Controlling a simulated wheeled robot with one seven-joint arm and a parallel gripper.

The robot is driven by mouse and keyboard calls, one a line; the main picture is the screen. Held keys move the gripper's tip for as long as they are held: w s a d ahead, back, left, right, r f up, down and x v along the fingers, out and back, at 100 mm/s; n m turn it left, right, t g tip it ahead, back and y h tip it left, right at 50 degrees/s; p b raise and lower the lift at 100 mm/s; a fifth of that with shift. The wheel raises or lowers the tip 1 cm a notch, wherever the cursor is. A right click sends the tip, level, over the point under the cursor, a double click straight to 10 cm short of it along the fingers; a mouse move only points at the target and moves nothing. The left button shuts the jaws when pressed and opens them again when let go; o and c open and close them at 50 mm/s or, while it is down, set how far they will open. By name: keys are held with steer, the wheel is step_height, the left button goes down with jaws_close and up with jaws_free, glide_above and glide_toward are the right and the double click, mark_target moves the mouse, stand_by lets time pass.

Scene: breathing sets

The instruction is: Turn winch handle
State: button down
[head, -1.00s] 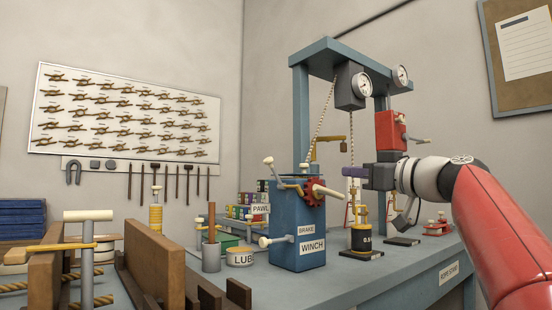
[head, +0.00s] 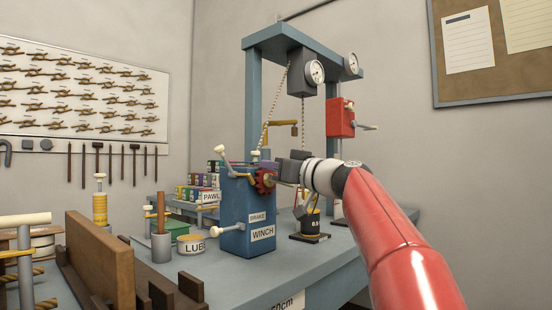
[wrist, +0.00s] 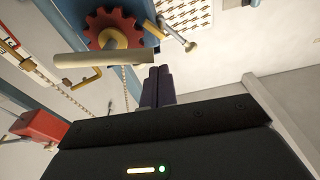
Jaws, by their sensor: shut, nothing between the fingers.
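The blue winch box (head: 235,210) stands on the bench, with a red toothed wheel (head: 264,181) on its upper side. In the wrist view the wheel (wrist: 113,30) is at the upper left. The cream winch handle (wrist: 105,60) crosses in front of it. My gripper (head: 262,163) is at the top of the winch, its dark purple fingers pressed together with nothing between them. In the wrist view the fingertips (wrist: 158,70) are near the right end of the handle; I cannot tell whether they touch it. In the head view my gripper partly hides the handle area.
A white-knobbed lever (head: 224,160) rises at the winch's left, and a brake lever (head: 226,221) sticks out in front. A black weight (head: 310,225) stands right of the winch under the blue frame (head: 253,100). A lube tin (head: 191,244) and wooden boards (head: 100,255) lie left.

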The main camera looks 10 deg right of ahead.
steer(key=shift+s+f, duration=0.1)
steer(key=shift+f, duration=0.2)
steer(key=f+b, duration=0.1)
steer(key=b, duration=0.1)
steer(key=shift+s+f+n+b, duration=0.1)
steer(key=shift+f+n+b, duration=0.2)
steer(key=shift+n+b, duration=0.1)
steer(key=shift+f+b, duration=0.2)
steer(key=shift+b, duration=0.35)
steer(key=shift+n+y+b, duration=0.3)
steer(key=shift+n+b, duration=0.05)
steer(key=shift+n, duration=0.25)
